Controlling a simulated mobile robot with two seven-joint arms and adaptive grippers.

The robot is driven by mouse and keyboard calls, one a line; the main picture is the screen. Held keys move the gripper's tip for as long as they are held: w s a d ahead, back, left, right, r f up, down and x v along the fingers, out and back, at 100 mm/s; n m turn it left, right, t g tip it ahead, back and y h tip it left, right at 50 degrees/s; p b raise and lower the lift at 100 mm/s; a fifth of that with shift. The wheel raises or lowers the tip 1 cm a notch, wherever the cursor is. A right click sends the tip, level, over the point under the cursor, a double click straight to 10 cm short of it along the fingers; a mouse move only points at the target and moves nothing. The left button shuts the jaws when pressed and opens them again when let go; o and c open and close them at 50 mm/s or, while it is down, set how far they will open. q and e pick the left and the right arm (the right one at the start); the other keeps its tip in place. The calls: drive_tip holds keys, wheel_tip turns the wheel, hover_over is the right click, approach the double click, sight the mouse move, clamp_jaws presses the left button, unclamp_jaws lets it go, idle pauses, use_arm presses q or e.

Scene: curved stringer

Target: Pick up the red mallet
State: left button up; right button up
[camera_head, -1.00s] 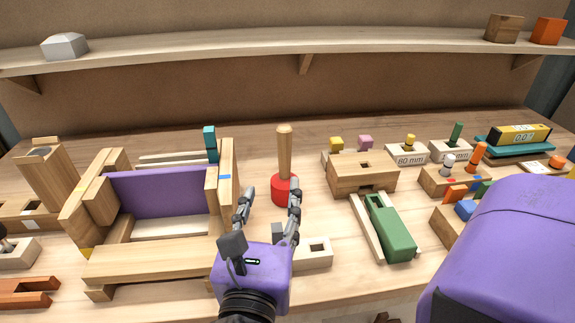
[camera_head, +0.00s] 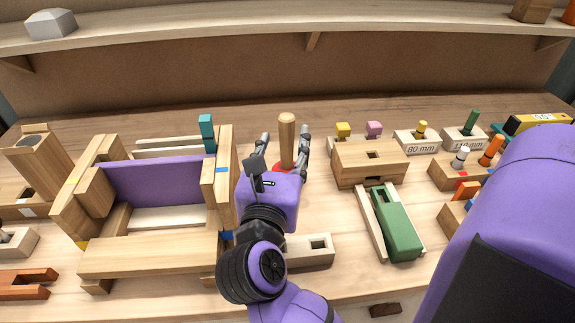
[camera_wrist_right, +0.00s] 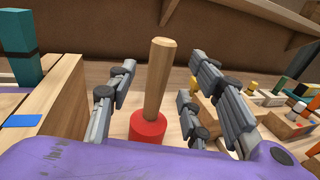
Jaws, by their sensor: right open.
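The red mallet stands upright on its red head, with its wooden handle (camera_head: 287,136) pointing up, in the middle of the bench. In the right wrist view, its red head (camera_wrist_right: 147,130) and handle show between the fingers. My right gripper (camera_head: 284,148) is open, with its fingers on either side of the mallet. In the right wrist view the fingers (camera_wrist_right: 155,100) look apart from the handle. In the head view my purple gripper body hides most of the red head. My left gripper is not in view.
A wooden frame with a purple panel (camera_head: 160,180) stands close on the left. A wooden block with a slot (camera_head: 370,163) and a green tool (camera_head: 397,225) lie to the right. A pale slotted block (camera_head: 312,251) is in front. A shelf (camera_head: 250,30) runs along the back.

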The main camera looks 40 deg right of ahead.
sight(286, 134)
drive_tip(key=p+x, duration=0.1)
drive_tip(key=x, duration=0.3)
drive_tip(key=shift+r, duration=0.2)
drive_tip(key=shift+w+d+f, duration=0.1)
drive_tip(key=shift+w+d, duration=0.2)
drive_tip(key=shift+d, duration=0.05)
clamp_jaws()
